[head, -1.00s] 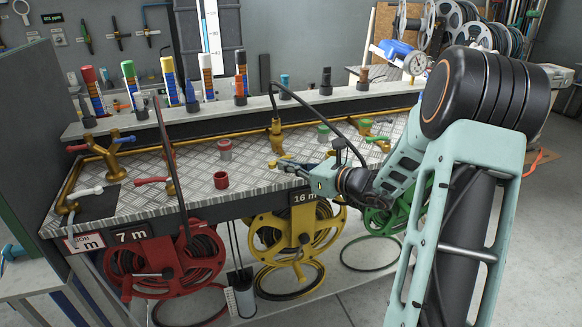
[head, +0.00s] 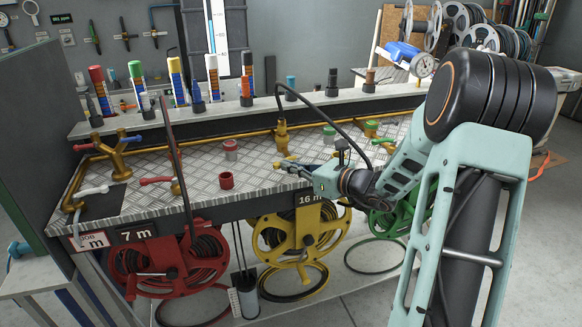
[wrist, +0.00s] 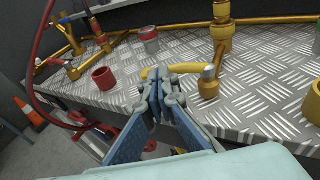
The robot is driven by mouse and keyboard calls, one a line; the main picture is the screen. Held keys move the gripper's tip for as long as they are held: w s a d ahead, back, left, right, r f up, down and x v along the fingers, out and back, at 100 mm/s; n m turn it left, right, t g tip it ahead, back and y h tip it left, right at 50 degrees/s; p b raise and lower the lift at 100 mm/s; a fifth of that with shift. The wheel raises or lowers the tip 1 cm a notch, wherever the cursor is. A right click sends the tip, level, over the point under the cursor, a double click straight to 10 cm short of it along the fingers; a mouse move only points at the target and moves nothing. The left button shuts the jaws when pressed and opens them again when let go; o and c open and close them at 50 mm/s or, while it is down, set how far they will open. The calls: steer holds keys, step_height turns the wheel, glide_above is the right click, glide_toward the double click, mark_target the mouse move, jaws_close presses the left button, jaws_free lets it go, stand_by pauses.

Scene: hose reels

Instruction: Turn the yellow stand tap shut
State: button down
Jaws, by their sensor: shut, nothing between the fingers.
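The yellow stand tap is at the front edge of the bench. In the wrist view its brass body (wrist: 208,87) stands right of my fingers, with a grey cap on top. Its yellow lever (wrist: 187,68) runs left across the view, behind my fingertips. In the head view the yellow lever (head: 286,159) shows just left of my gripper (head: 301,168). My gripper (wrist: 158,80) is shut and empty, its tips close against the near side of the lever. I cannot tell if they touch. The tap's body is mostly hidden by my gripper in the head view.
A red cup (head: 226,180) stands on the patterned metal top, left of the lever. Red-handled (head: 155,181) and white-handled (head: 92,190) taps stand farther left. A black hose arches from a brass fitting (head: 282,139) behind. A yellow reel (head: 275,237) hangs below.

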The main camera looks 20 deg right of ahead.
steer(key=shift+w+a, duration=0.1)
steer(key=shift+a, duration=0.1)
steer(key=shift+w+a+b, duration=0.3)
steer(key=shift+a, duration=0.1)
steer(key=shift+b+x, duration=0.35)
steer(key=shift+x, duration=0.45)
steer(key=shift+a+r, duration=0.15)
steer(key=shift+s, duration=0.15)
